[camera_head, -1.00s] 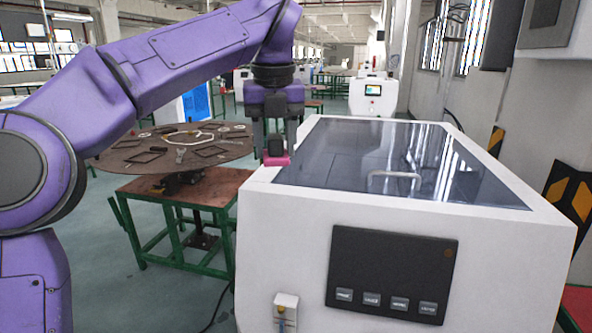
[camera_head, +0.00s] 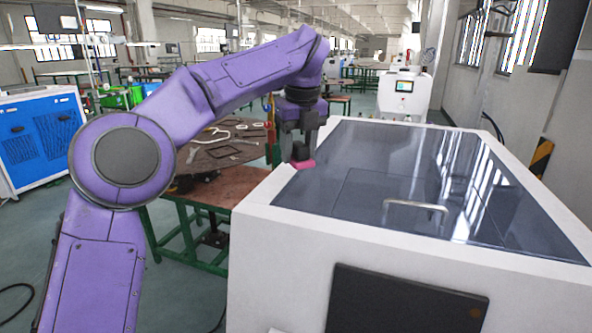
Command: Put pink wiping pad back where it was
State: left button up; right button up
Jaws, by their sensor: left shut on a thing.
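The pink wiping pad (camera_head: 303,164) is in my left gripper (camera_head: 301,157), at the far left corner of the white machine's top. My left arm comes in from the left and reaches over to it, pointing down. The gripper is shut on the pad, and only a thin pink part shows below the fingers. The pad is at the left edge of the dark glass lid; I cannot tell whether it touches the surface. My right gripper is not in view.
The white machine (camera_head: 262,240) has a glass lid (camera_head: 370,175) with a metal handle (camera_head: 415,205) and a dark front panel (camera_head: 405,303). A blue cabinet (camera_head: 40,140) is at the far left.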

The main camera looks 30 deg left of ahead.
pick_arm(q)
jog(key=p, duration=0.1)
send_over(295, 187)
jog(key=f, duration=0.6)
jog(key=shift+s+d+f, duration=0.2)
jog(key=shift+d+f, duration=0.05)
jog(key=shift+d, duration=0.1)
notch_tip(295, 187, down, 3)
jog(key=shift+s+r, duration=0.1)
jog(key=shift+r, duration=0.05)
jog(key=shift+f, duration=0.3)
jog(key=o, duration=1.1)
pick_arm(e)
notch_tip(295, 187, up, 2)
pick_arm(q)
jog(key=shift+r, duration=0.65)
notch_tip(295, 187, up, 11)
jog(key=s+d+p, duration=0.1)
jog(key=p, duration=0.1)
jog(key=shift+d, duration=0.3)
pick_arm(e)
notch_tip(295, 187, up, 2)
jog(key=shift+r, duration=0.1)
